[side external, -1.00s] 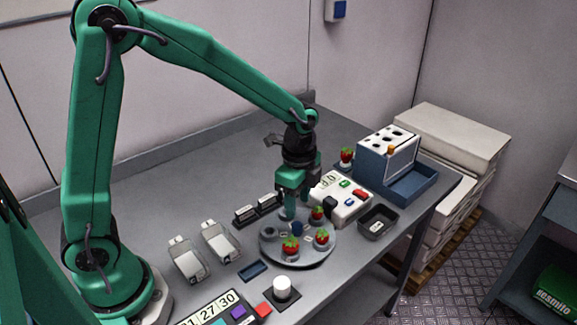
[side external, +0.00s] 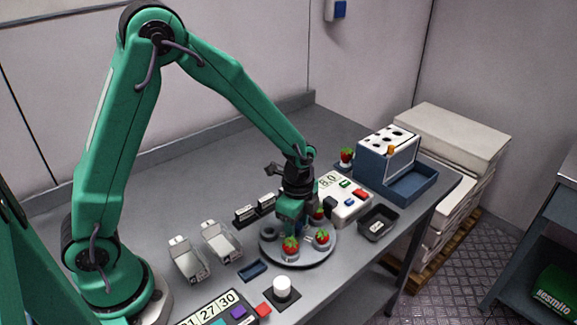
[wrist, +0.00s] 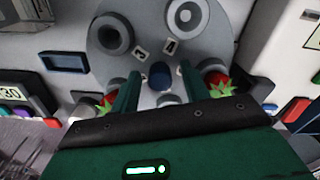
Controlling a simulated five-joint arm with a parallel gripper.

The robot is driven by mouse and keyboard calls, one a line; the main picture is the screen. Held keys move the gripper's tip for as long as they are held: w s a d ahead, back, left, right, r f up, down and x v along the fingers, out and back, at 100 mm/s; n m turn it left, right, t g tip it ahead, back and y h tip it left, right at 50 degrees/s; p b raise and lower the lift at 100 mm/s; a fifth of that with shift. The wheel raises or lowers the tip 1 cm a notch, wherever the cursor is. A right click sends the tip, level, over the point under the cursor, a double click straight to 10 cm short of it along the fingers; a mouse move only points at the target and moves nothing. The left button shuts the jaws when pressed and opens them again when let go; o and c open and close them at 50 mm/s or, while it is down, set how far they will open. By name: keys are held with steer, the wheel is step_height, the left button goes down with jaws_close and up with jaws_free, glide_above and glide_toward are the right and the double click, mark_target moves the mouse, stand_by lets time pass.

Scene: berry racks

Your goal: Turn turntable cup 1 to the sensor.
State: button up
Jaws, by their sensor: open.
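The round grey turntable (side external: 302,262) stands on the table, with cups around its rim and a blue centre knob (wrist: 160,75). Strawberries sit in some cups, such as the front one (side external: 290,246) and the right one (side external: 322,237). In the wrist view a dark empty cup (wrist: 112,35) and a pale ringed cup (wrist: 187,16) show on the far side. Small number tags lie by the cups; I cannot tell which is cup 1. My gripper (wrist: 160,84) is open, pointing down over the turntable, its fingers on either side of the knob. Contact cannot be told.
A white box with a display and coloured buttons (side external: 343,198) stands behind right; I cannot tell if it is the sensor. A dark tray (side external: 378,222), a blue rack (side external: 390,165), two clear-sided boxes (side external: 188,259) and a white round button (side external: 282,287) surround the turntable.

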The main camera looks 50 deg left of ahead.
jaws_close()
steer(key=shift+n, duration=7.2)
